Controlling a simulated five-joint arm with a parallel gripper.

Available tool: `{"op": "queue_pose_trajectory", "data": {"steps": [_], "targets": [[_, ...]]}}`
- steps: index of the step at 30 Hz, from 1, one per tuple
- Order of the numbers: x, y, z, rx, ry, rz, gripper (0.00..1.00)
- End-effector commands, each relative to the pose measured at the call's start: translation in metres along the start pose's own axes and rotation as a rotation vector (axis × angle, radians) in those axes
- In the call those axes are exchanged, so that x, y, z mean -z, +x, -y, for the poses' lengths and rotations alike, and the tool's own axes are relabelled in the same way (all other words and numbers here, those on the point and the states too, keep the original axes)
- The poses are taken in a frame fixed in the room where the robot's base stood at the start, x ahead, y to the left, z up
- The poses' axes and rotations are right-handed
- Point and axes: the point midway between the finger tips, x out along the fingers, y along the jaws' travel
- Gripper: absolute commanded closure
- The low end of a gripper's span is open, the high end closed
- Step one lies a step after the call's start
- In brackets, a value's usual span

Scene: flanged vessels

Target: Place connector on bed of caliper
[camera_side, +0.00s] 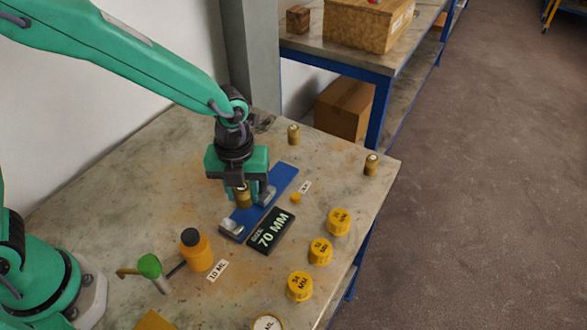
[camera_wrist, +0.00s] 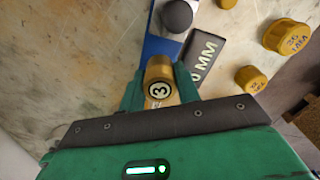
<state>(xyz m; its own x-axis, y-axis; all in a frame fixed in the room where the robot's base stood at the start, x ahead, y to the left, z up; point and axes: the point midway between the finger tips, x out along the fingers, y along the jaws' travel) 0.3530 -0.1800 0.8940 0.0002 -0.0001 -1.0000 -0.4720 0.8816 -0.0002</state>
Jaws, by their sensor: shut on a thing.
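A brass connector (camera_side: 242,198) is held upright between the fingers of my gripper (camera_side: 246,192). In the wrist view the connector (camera_wrist: 159,80) shows a round end marked 3, with a green finger on each side. The caliper is a long blue bed (camera_side: 284,178) lying slantwise on the table, with a metal jaw (camera_side: 232,228) at its near end. The connector is over the bed in the side view; whether it touches the bed cannot be told. The bed (camera_wrist: 157,50) also shows beyond the connector in the wrist view. My gripper hides the bed's middle.
A black 70 MM display (camera_side: 270,231) lies beside the bed. Two other brass connectors (camera_side: 293,134) (camera_side: 371,165) stand farther back. Several yellow caps (camera_side: 320,251) sit at the right. An orange bottle (camera_side: 196,251) and a green-topped item (camera_side: 151,267) stand at the front. The table's left is clear.

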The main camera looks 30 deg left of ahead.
Motion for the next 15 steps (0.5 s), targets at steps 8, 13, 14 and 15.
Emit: {"op": "queue_pose_trajectory", "data": {"steps": [8, 13, 14, 15], "targets": [[0.001, 0.018, -0.001, -0.003, 0.0, -0.002, 0.96], [0.001, 0.035, 0.0, -0.002, 0.0, -0.001, 0.96], [0.001, 0.037, 0.0, -0.002, 0.0, -0.001, 0.96], [0.001, 0.039, 0.0, -0.001, 0.0, -0.001, 0.96]]}}
